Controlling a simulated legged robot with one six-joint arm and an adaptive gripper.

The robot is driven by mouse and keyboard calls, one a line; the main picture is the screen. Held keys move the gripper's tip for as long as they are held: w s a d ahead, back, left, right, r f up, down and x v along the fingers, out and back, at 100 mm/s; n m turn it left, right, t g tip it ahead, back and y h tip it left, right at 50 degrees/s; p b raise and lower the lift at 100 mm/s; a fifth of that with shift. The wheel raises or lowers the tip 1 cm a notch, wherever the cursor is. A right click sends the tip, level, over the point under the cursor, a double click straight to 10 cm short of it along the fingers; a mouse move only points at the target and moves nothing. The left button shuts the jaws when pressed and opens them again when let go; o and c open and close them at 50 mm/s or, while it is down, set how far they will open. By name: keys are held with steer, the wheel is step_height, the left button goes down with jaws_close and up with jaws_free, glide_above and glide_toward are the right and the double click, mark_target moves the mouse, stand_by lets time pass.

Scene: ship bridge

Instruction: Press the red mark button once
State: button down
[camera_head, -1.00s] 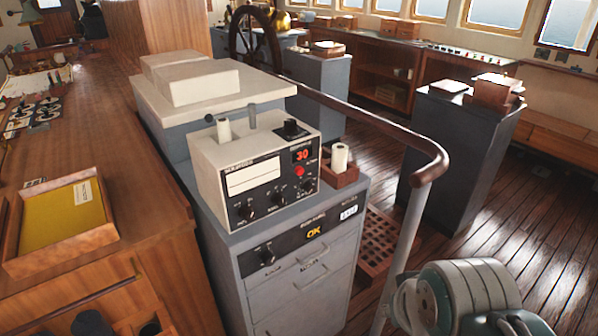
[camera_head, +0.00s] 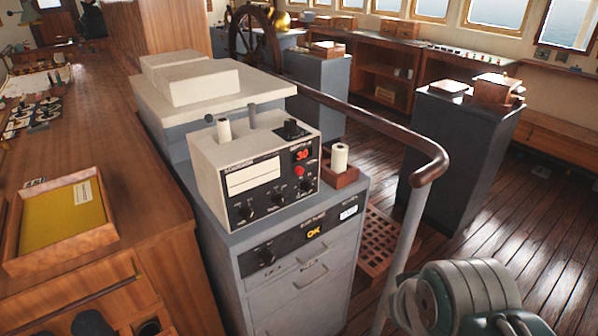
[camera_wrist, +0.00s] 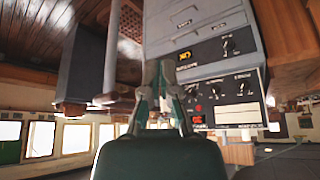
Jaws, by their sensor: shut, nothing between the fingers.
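The red mark button (camera_head: 299,171) is a small round red knob on the front of a cream instrument box (camera_head: 208,160), just below a red "30" display (camera_head: 302,155). In the wrist view, which is upside down, the button (camera_wrist: 198,108) shows right of my fingers, with the display (camera_wrist: 198,120) below it. My gripper (camera_wrist: 161,66) is shut and empty, pointing toward the grey cabinet (camera_wrist: 190,25) with the box. It is apart from the button. In the head view only part of my arm shows at lower right; the fingers are out of sight.
A brown handrail (camera_head: 400,135) on a pale post runs right of the cabinet (camera_head: 300,285). A small wooden holder (camera_head: 341,178) with a white roll stands beside the box. A wooden counter with a yellow tray (camera_head: 62,220) is on the left.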

mark_target(299, 171)
stand_by(0.3)
steer(key=w+a+f+m+t+h, duration=0.1)
steer(key=w+m+t, duration=0.3)
steer(key=w, duration=1)
steer(key=w+a+f+m+t+h, duration=0.1)
steer(key=w+a+m+t, duration=0.3)
steer(key=w+t, duration=0.5)
steer(key=shift+w+a+m+t+h, duration=0.3)
steer(key=shift+w+m+h, duration=0.55)
steer(key=shift+w, duration=1.75)
steer(key=shift+w+a, duration=0.8)
steer(key=shift+w, duration=0.4)
steer(key=shift+w+a, duration=0.85)
steer(key=shift+w, duration=0.4)
steer(key=shift+w+a, duration=0.8)
steer(key=shift+w, duration=0.4)
steer(key=shift+w+a, duration=0.1)
steer(key=shift+w, duration=0.05)
steer(key=shift+w+a, duration=0.1)
steer(key=shift+w, duration=0.05)
